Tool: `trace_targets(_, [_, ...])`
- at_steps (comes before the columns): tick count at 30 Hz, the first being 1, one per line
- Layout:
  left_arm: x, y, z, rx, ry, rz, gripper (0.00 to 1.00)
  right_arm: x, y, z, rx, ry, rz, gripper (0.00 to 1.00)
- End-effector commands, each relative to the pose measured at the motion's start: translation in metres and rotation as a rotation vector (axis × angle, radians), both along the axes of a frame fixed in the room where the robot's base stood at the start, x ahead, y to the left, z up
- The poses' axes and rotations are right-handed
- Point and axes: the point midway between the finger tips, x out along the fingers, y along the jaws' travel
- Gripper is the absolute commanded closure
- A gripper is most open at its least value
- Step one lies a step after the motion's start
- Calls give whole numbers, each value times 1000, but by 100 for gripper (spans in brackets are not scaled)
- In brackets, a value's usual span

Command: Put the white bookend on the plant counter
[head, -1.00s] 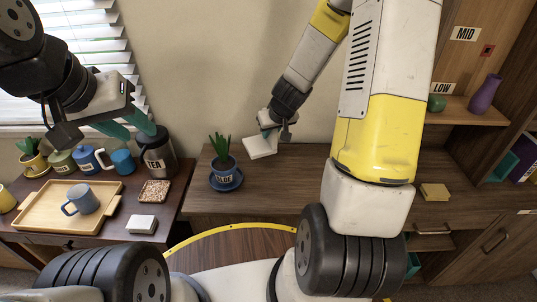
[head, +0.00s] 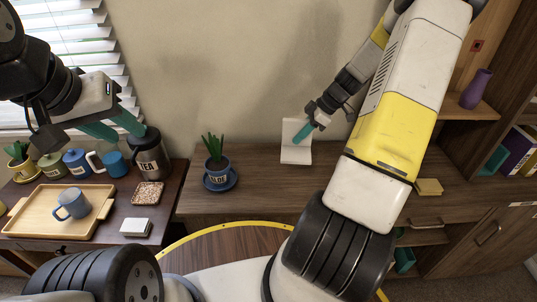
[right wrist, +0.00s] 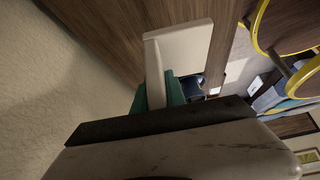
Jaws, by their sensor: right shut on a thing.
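The white bookend (head: 295,154) is held by my right gripper (head: 303,133) at the back of the plant counter (head: 250,198), near the wall. Its plate stands up and its foot extends toward the front. I cannot tell whether the foot touches the wood. In the right wrist view the bookend (right wrist: 185,52) is between the teal fingers (right wrist: 172,92), over brown wood. My left gripper (head: 130,137) is open and empty above the tea table on the left, close to the black canister.
A potted aloe on a blue saucer (head: 221,186) stands left of the bookend. A yellow block (head: 428,187) lies to the right, near shelves with a purple vase (head: 475,89). The counter's front middle is clear. The left table holds a tray (head: 28,216), mugs and canisters.

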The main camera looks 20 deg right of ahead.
Motion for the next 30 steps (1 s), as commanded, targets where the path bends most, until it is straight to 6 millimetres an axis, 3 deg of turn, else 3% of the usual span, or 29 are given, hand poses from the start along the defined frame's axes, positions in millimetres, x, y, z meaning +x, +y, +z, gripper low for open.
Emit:
trace_targets(3, [0,0,0,0,0,0,64,-8,-17,1,2,-1,78,100])
trace_targets(6, [0,0,0,0,0,0,64,-12,-20,-11,5,2,106,100])
trace_targets(13, [0,0,0,0,0,0,64,-12,-20,-51,5,2,109,100])
trace_targets(26, [0,0,0,0,0,0,64,-11,-20,-95,4,1,106,100])
trace_targets(30, [0,0,0,0,0,0,64,-11,-20,-97,2,-1,105,100])
